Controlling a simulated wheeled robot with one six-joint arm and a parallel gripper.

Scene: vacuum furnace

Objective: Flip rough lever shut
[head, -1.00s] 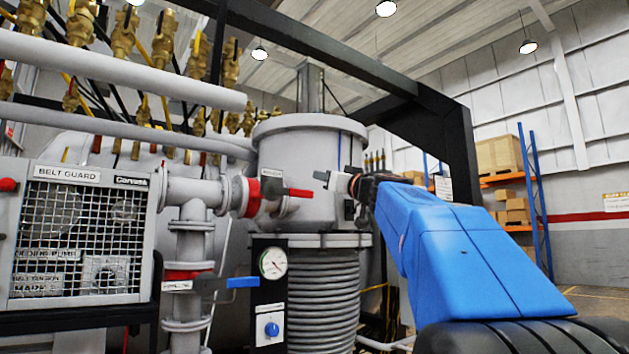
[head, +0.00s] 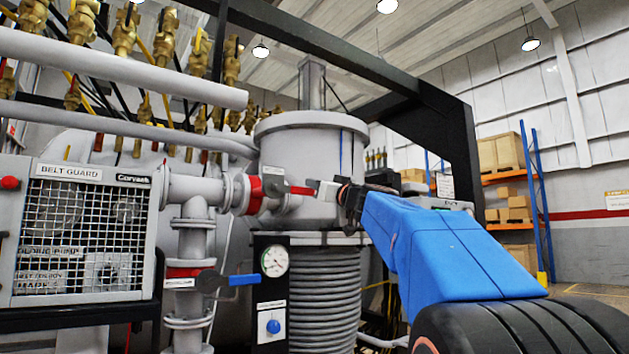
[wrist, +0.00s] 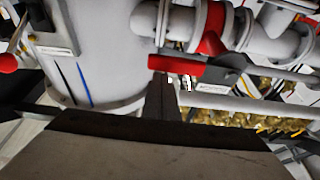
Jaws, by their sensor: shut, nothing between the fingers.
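A red lever (head: 300,190) sticks out level to the right from the valve on the upper pipe, in front of the grey cylinder. In the wrist view its red handle (wrist: 180,68) lies across the fingertips. A blue lever (head: 242,281) points right from the lower valve. The small labels are too blurred to read, so I cannot tell which lever is named rough. My gripper (head: 317,187) is shut and empty, its tip at the free end of the red lever. It also shows in the wrist view (wrist: 162,82). I cannot tell whether they touch.
The grey cylinder (head: 312,155) stands close behind my gripper, with a ribbed bellows (head: 322,305) below. A gauge panel (head: 270,330) stands beneath the red lever. A belt guard (head: 85,235) is at left. A black frame beam (head: 310,45) crosses overhead.

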